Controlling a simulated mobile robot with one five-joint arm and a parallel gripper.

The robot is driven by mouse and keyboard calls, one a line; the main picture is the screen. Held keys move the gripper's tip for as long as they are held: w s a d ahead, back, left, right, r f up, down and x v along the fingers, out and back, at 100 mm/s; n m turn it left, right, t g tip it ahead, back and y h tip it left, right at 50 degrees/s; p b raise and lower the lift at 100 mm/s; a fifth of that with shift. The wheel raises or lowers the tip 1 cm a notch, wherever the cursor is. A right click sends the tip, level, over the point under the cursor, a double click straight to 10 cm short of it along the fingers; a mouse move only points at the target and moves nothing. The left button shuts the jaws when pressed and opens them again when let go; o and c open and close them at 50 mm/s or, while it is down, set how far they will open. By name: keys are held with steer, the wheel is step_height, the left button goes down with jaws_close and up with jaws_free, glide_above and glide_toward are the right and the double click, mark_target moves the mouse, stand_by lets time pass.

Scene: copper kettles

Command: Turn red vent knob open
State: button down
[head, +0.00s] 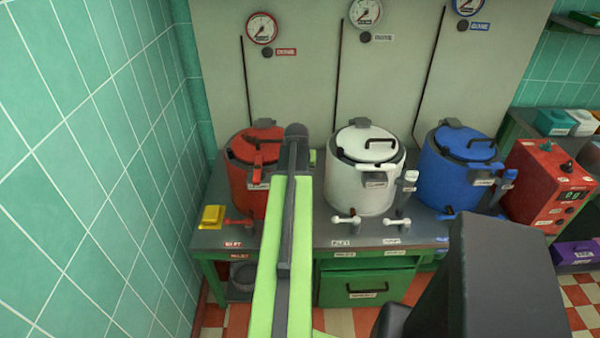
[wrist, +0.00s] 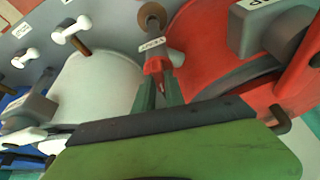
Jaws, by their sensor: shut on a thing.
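The red vent knob (wrist: 154,66) is a small red piece beside the red kettle (wrist: 205,40) in the wrist view. My gripper (wrist: 158,83) has its two dark green fingers shut on it. A small white label sits just above the knob. In the head view the red kettle (head: 242,188) stands at the left of the counter, with a red lid. My arm covers its right side, and the knob and fingers are hidden there. How far the knob is turned cannot be told.
A white kettle (head: 364,185) and a blue kettle (head: 450,180) stand to the right of the red one. A red control box (head: 545,185) is at the far right. A yellow block (head: 212,216) lies at the counter's left end, near the tiled wall (head: 90,150). Gauges hang behind.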

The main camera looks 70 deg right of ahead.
steer(key=shift+s+n+t, duration=0.1)
steer(key=shift+n+t, duration=0.2)
steer(key=shift+n, duration=0.5)
steer(key=c, duration=1.4)
jaws_free()
steer(key=p+v, duration=1.6)
steer(key=v, duration=0.1)
steer(key=shift+r, duration=0.25)
steer(key=shift+s, duration=0.15)
